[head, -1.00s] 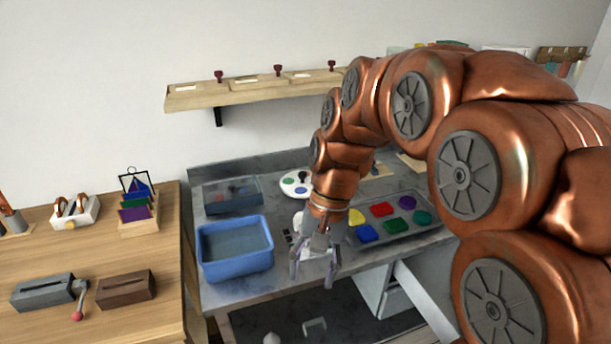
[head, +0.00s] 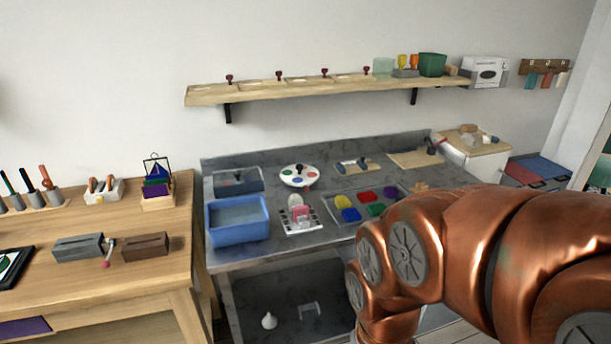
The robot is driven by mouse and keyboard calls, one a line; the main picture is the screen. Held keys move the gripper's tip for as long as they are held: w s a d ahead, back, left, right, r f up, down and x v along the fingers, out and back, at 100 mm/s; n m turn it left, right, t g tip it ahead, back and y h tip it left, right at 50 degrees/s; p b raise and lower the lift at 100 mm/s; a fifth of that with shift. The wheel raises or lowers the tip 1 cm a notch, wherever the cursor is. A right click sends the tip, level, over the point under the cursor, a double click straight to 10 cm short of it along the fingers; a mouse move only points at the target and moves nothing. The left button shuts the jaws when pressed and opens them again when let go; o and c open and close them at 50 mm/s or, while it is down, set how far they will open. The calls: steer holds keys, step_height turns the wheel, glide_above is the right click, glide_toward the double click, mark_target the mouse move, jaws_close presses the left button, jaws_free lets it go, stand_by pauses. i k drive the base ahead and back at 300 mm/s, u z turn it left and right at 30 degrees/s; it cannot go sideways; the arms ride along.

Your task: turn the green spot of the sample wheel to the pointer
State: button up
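The sample wheel (head: 292,181) is a white disc with coloured spots and a dark knob in its middle. It sits on the grey bench towards the back. Its green spot (head: 287,174) faces left, a blue spot is at the front and a red one at the right. The pointer is too small to make out for sure. My arm comes in from the lower right and bends down in front of the bench. My gripper is out of view below the picture, well away from the wheel.
A blue bin (head: 238,238) stands left of the wheel. A white rack (head: 285,224) with pale and pink pieces is in front. A tray of coloured pieces (head: 348,228) lies to the right. A wooden shelf (head: 260,95) hangs above. A wooden table (head: 60,224) stands at left.

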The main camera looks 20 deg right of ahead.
mark_target(299, 174)
steer(key=u, duration=0.65)
steer(key=i, duration=1.1)
